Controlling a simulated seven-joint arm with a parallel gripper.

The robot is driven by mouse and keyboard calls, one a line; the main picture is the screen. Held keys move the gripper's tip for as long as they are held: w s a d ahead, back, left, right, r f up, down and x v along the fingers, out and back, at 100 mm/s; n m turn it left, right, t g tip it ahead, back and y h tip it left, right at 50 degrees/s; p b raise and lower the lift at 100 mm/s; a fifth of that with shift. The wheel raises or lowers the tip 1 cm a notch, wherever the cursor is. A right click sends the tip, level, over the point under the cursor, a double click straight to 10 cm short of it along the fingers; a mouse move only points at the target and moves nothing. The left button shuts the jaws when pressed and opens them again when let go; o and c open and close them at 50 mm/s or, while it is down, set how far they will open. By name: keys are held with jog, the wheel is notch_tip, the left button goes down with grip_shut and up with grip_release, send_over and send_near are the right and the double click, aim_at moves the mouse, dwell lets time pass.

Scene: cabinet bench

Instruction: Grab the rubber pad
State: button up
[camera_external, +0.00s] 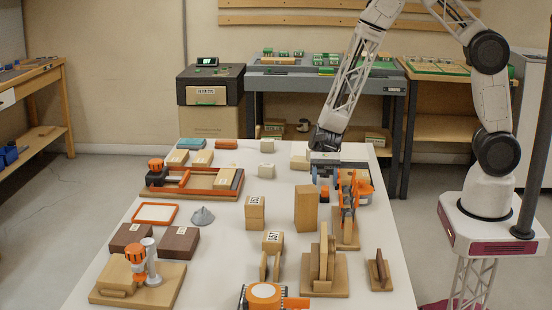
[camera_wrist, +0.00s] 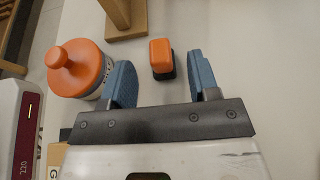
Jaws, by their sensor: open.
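A small block with an orange top and a dark underside (camera_wrist: 161,56) lies on the bench in the wrist view, ahead of my fingers and roughly between their lines. It also shows as a small orange block (camera_external: 325,192) in the external view, just below my fingertips. It may be the rubber pad; its material cannot be told. My gripper (camera_wrist: 163,82) is open, with two blue fingers and nothing between them. In the external view my gripper (camera_external: 325,174) hangs low over the far right part of the bench, apart from the block as far as I can tell.
A round container with an orange knob (camera_wrist: 75,68) stands close beside one finger. An orange clamp on a wooden base (camera_external: 347,200) stands near the gripper. Wooden blocks (camera_external: 305,208) and a holder with upright boards (camera_external: 324,262) stand nearer. Bare bench surrounds the small block's right side in the wrist view.

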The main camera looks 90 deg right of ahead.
aim_at(325, 187)
jog(key=shift+x, duration=2.1)
jog(key=c, duration=0.9)
jog(key=shift+r, duration=0.1)
jog(key=shift+r, duration=4.9)
